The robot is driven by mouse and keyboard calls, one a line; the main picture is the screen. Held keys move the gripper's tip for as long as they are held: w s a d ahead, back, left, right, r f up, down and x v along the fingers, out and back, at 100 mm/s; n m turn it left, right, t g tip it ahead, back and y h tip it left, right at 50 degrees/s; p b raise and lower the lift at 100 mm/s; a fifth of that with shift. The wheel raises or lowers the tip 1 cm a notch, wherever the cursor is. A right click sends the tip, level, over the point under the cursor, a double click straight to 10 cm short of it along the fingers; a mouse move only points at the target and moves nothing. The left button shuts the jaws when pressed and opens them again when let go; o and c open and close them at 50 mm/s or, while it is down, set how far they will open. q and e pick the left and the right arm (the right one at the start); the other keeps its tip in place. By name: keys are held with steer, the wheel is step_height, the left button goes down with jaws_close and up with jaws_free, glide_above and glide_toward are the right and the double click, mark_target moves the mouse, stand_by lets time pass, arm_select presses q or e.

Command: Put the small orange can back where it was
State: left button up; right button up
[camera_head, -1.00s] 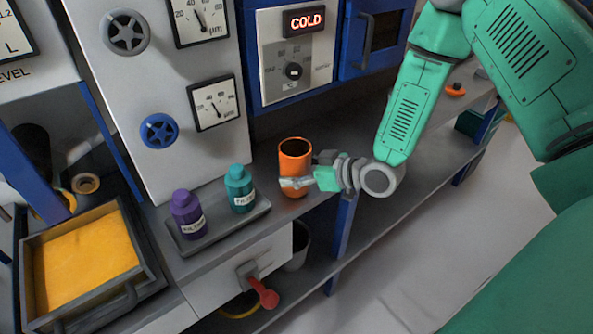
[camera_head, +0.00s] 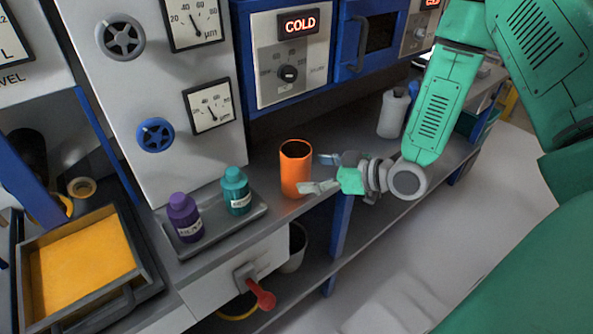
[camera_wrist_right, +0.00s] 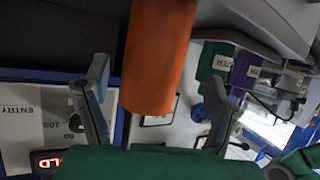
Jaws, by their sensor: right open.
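The orange can (camera_head: 295,170) stands upright on the grey counter, just right of the tray with the bottles. My right gripper (camera_head: 318,173) is open beside the can's right side, its fingers pointing left toward it. In the right wrist view, the orange can (camera_wrist_right: 157,60) shows large beyond and between the spread fingers of my right gripper (camera_wrist_right: 160,105), with nothing held. My left gripper is not in view.
A grey tray (camera_head: 215,232) holds a purple bottle (camera_head: 185,217) and a teal bottle (camera_head: 236,190). A white bottle (camera_head: 393,113) stands farther right on the counter. A red-handled lever (camera_head: 258,290) sticks out below the counter edge.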

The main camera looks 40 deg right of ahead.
steer(key=s+d+r, duration=0.2)
steer(key=s+d, duration=0.2)
steer(key=s, duration=0.1)
steer(key=s+a+f+m+g+h, duration=0.1)
steer(key=s+a+f+g+h, duration=0.15)
steer(key=f, duration=0.35)
steer(key=s+a+f+m+g+h, duration=0.1)
steer(key=s+a+f+m+g, duration=0.1)
steer(key=s+a+f+g, duration=0.3)
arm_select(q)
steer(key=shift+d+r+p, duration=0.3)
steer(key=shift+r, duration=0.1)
arm_select(e)
steer(key=s+a+f+m+g+h, duration=0.1)
steer(key=s+f+g, duration=0.1)
steer(key=s+f, duration=0.2)
steer(key=s+f+m+g+h, duration=0.1)
steer(key=s+f, duration=0.3)
steer(key=s, duration=0.4)
steer(key=shift+s+a+g, duration=0.35)
steer(key=shift+s+g, duration=0.05)
steer(key=shift+g, duration=0.05)
steer(key=shift+f+h, duration=0.1)
steer(key=shift+h, duration=0.15)
